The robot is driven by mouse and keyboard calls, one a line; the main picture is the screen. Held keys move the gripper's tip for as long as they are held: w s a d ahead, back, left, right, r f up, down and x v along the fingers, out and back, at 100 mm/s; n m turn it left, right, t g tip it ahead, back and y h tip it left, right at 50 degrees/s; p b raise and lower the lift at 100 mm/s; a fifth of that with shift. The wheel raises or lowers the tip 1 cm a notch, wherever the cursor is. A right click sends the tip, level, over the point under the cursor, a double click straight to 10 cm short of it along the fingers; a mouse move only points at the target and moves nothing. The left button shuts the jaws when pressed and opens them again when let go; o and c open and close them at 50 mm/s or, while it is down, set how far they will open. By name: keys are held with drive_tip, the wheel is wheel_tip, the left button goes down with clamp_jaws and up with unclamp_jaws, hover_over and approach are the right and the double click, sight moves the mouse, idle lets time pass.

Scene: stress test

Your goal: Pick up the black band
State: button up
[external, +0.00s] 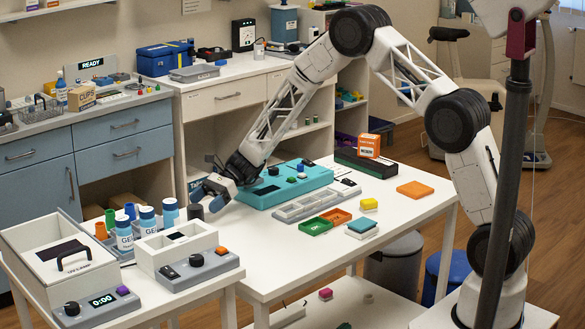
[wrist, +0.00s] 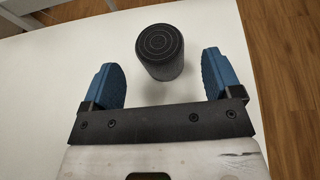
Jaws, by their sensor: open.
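The black band is seen in the wrist view as a dark upright roll (wrist: 160,50) with pale rings on its top. It stands on the white table (wrist: 55,90). My gripper (wrist: 163,76) is open, with one blue finger on each side of the roll's line. The roll is slightly ahead of and between the fingertips, and neither finger touches it. In the external view the dark roll (external: 195,212) is small, just beside my gripper (external: 206,197) at the table's left side.
A teal case (external: 290,184) lies right of my gripper. A grey tray (external: 305,206) is in front of it. Blue-labelled white bottles (external: 147,221) and a white box (external: 176,250) stand close on the left. The table's front middle (external: 270,250) is clear.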

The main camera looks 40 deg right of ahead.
sight(196, 206)
drive_tip(key=shift+x, duration=2.2)
drive_tip(key=c, duration=1)
drive_tip(key=shift+r, duration=0.2)
drive_tip(key=shift+r, duration=0.4)
wheel_tip(196, 206, up, 3)
drive_tip(key=shift+f, duration=0.1)
drive_tip(key=s+d, duration=0.2)
drive_tip(key=s, duration=0.3)
drive_tip(key=s+d, duration=0.1)
drive_tip(key=s, duration=0.4)
drive_tip(key=s+d+r, duration=0.1)
drive_tip(key=s+d, duration=0.1)
drive_tip(key=s, duration=0.3)
drive_tip(key=shift+d, duration=0.35)
